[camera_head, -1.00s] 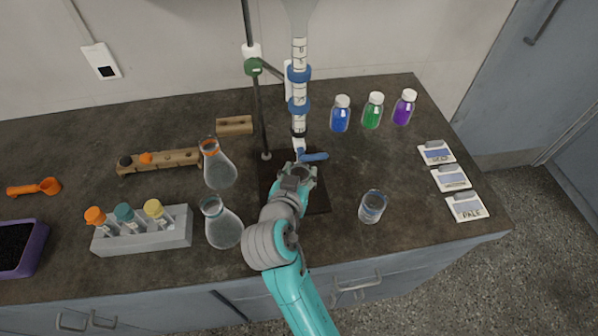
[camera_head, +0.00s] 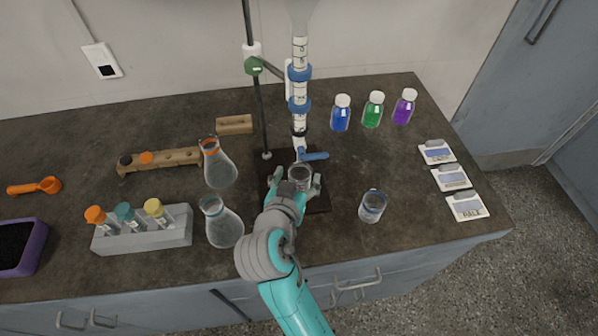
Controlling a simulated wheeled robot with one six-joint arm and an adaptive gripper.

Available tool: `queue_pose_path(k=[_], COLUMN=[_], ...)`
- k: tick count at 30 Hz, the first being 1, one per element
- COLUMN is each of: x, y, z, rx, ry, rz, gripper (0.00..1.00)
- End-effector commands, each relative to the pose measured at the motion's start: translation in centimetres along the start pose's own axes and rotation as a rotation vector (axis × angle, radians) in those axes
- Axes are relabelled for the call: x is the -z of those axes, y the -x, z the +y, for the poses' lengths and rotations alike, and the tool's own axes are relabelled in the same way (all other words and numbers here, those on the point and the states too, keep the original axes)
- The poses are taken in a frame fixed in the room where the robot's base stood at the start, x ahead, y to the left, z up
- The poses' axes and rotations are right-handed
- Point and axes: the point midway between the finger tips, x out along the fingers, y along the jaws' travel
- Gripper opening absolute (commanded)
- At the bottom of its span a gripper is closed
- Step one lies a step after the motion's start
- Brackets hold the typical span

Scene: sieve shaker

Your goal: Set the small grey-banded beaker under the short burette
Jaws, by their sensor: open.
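A burette (camera_head: 300,80) with blue clamps hangs on a stand at the back, with a blue stopcock (camera_head: 314,156) at its lower end. A small clear beaker with a greyish rim (camera_head: 301,175) stands on the dark stand base (camera_head: 318,203), below the burette tip. My gripper (camera_head: 301,186) is open, its fingers on either side of this beaker's near part; I cannot tell whether they touch it. Another clear beaker, with a bluish band (camera_head: 372,207), stands on the bench to the right of the base.
Two conical flasks (camera_head: 222,226) stand left of the base, beside a grey tube rack (camera_head: 150,236). Blue, green (camera_head: 373,111) and purple bottles stand at the back right. Label cards (camera_head: 450,178) lie at the right edge.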

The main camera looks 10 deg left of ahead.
Motion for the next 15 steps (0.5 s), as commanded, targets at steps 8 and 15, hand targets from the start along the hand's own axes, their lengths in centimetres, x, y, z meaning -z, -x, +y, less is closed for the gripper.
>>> queue_pose_path(k=[8, 15], x=[0.0, 0.0], y=[5.7, 8.7], z=[-0.1, -0.1], rx=[0.005, 0.003], ry=[0.001, 0.001], rz=[0.001, 0.0], gripper=[0.75, 0.75])
